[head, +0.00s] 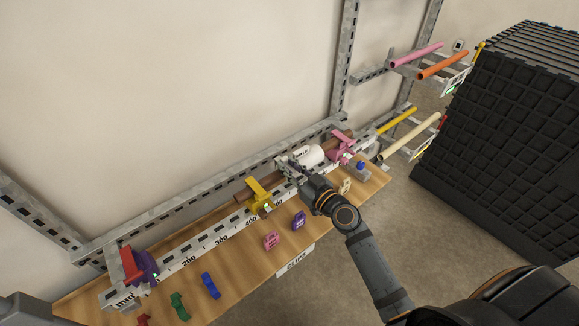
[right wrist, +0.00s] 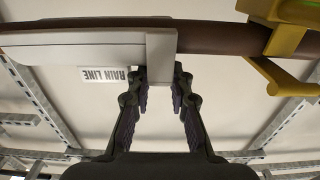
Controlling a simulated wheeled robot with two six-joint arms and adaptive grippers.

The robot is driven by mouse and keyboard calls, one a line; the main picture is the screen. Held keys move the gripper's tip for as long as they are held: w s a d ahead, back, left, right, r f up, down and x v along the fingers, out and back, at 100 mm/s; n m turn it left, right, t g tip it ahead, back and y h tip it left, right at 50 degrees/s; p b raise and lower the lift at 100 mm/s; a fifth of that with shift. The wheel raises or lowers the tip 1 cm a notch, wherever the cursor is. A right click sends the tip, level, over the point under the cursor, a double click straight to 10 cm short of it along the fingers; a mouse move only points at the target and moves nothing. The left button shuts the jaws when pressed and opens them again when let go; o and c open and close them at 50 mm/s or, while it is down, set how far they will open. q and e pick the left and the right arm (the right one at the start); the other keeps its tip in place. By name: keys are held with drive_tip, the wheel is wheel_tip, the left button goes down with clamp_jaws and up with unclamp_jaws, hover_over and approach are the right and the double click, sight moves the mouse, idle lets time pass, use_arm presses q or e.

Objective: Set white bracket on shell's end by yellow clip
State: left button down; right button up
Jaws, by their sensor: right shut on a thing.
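The white shell (head: 308,155) lies along the brown pipe (head: 245,197) above the bench; it also shows in the right wrist view (right wrist: 80,52). The yellow clip (head: 260,195) sits on the pipe to the left of the shell, and shows at upper right in the right wrist view (right wrist: 286,40). The white bracket (right wrist: 161,55) is at the shell's end on the clip's side, across the pipe. It appears to touch the shell; whether it is fully seated I cannot tell. My right gripper (head: 289,168) is shut on the bracket's lower part (right wrist: 161,88). My left gripper is out of view.
A pink clamp (head: 341,147) stands right of the shell, a purple and red one (head: 140,265) at the far left. Several coloured clips, such as a blue one (head: 210,286), line the wooden bench (head: 240,250). A black crate stack (head: 500,130) stands at right.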

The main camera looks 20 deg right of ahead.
idle(0.3)
drive_tip(key=o, duration=0.9)
drive_tip(key=v, duration=0.7)
drive_tip(key=shift+s, duration=0.25)
